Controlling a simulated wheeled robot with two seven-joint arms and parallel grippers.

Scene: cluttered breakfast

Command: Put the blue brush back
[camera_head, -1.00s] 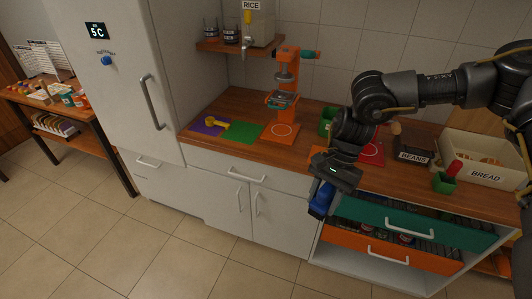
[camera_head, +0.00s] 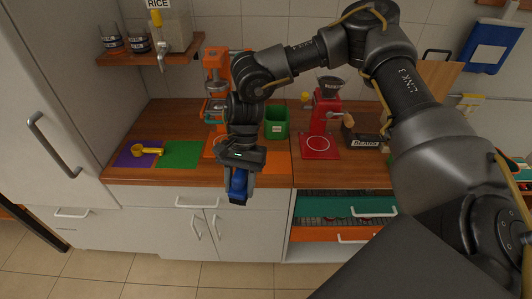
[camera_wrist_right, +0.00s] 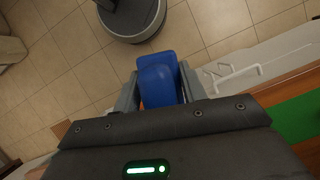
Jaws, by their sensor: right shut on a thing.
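My right gripper (camera_head: 238,176) hangs pointing down just in front of the counter's front edge, in the middle of the head view. It is shut on the blue brush (camera_head: 237,188), of which a blue block shows below the fingers. In the right wrist view the blue brush (camera_wrist_right: 158,80) sits between the two grey fingers, over the tiled floor. The gripper hides part of the brush, and I cannot make out its bristles. My left gripper is not in view.
The wooden counter (camera_head: 150,118) holds an orange press (camera_head: 215,75), a green bin (camera_head: 277,122), a red grinder (camera_head: 325,108) and a beans box (camera_head: 365,139). A green drawer (camera_head: 330,207) stands open at lower right. A blue panel (camera_head: 490,46) hangs on the wall.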

